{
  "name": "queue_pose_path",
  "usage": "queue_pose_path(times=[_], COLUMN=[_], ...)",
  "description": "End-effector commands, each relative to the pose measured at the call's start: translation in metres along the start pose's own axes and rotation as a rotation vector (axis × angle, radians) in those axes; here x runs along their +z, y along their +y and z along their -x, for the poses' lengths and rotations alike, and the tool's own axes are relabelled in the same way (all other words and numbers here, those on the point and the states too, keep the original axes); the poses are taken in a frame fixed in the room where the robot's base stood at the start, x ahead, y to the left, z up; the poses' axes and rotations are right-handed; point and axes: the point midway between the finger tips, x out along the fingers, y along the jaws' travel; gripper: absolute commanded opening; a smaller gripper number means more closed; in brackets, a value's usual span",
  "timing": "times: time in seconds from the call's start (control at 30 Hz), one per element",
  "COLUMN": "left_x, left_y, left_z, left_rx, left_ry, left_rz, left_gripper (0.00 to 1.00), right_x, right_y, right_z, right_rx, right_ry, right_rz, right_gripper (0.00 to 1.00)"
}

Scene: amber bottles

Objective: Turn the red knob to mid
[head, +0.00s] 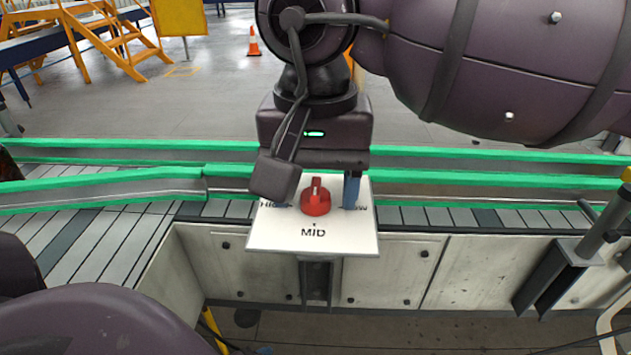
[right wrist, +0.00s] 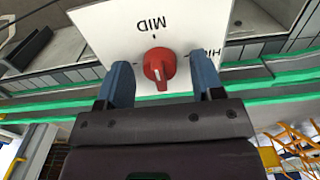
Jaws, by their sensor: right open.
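The red knob (head: 315,199) sits on a white panel (head: 268,238) marked MID at the near edge, with partly covered words at left and right. My right gripper (head: 317,196) is open above the panel. In the right wrist view its blue fingers (right wrist: 162,72) stand on either side of the knob, with gaps. In the head view its left finger is mostly hidden by a dark block. My left gripper is not in view.
A conveyor with green rails (head: 480,178) runs behind the panel, above pale cabinet fronts (head: 390,270). A dark post on a bracket (head: 565,265) stands at the right. Yellow stairs (head: 120,40) and an orange cone (head: 253,43) are far back.

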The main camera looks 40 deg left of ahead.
Motion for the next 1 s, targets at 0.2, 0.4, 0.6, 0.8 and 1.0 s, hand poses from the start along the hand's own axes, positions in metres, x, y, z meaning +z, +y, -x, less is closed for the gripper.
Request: queue_pose_path(times=[0.2, 0.4, 0.6, 0.8, 1.0], left_x=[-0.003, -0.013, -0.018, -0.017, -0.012], left_y=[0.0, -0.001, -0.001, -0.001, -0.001], left_z=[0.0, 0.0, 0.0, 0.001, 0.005], left_rx=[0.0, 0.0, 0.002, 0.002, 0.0], left_ry=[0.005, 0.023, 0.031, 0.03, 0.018], left_rz=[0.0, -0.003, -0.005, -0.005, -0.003], left_gripper=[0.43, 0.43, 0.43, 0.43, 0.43], right_x=[0.0, 0.0, 0.0, 0.0, 0.0], right_y=[0.0, 0.0, 0.0, 0.0, 0.0], right_z=[0.01, 0.043, 0.079, 0.101, 0.108], right_rx=[0.0, 0.001, 0.001, 0.0, 0.001], right_ry=[0.003, 0.006, 0.004, 0.002, 0.0], right_rz=[-0.001, -0.002, -0.001, -0.001, 0.0], right_gripper=[0.61, 0.61, 0.61, 0.61, 0.61])
